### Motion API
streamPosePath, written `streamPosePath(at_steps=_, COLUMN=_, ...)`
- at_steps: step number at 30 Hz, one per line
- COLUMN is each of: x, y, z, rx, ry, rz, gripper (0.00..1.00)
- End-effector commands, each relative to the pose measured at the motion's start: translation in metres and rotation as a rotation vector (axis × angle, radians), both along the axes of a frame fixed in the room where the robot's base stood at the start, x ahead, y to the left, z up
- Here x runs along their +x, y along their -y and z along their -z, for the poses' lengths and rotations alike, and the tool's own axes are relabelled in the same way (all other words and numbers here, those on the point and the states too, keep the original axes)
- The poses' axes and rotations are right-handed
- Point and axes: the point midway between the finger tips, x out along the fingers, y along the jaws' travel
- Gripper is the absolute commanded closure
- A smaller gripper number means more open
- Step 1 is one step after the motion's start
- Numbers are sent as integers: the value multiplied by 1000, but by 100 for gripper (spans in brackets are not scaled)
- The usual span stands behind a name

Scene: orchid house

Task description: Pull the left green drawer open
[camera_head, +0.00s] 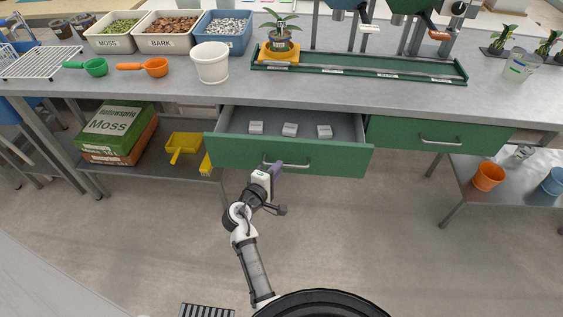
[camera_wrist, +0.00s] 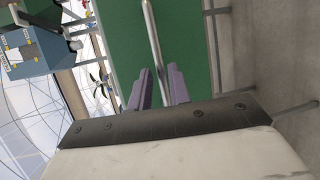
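The left green drawer (camera_head: 235,154) stands pulled out from under the bench. Its inside shows, with three small pale blocks (camera_head: 289,130) on its floor. Its silver bar handle (camera_head: 298,163) is on the front; it also shows in the wrist view (camera_wrist: 152,35). My gripper (camera_head: 277,168) is at the left part of this handle. In the wrist view, the purple fingers of my gripper (camera_wrist: 159,78) are apart, with the bar running between them. A gap seems to show beside the bar; contact is not clear.
The right green drawer (camera_head: 400,134) is shut. A lower shelf at the left holds a moss package (camera_head: 112,128) and a yellow scoop (camera_head: 183,146). An orange pot (camera_head: 488,177) stands on the right lower shelf. The floor before the drawer is clear.

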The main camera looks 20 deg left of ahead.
Motion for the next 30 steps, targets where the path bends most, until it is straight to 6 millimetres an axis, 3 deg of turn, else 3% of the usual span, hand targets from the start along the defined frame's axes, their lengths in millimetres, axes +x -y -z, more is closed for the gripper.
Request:
streamPosePath(at_steps=3, x=17, y=2, z=2, rx=-1, ry=0, rz=1, gripper=81)
streamPosePath(at_steps=9, x=31, y=4, z=6, rx=0, ry=-1, rz=1, gripper=81)
streamPosePath(at_steps=17, x=33, y=4, z=7, rx=0, ry=-1, rz=0, gripper=81)
streamPosePath(at_steps=22, x=33, y=4, z=7, rx=0, ry=-1, rz=0, gripper=99)
streamPosePath(at_steps=30, x=32, y=4, z=7, rx=0, ry=-1, rz=0, gripper=100)
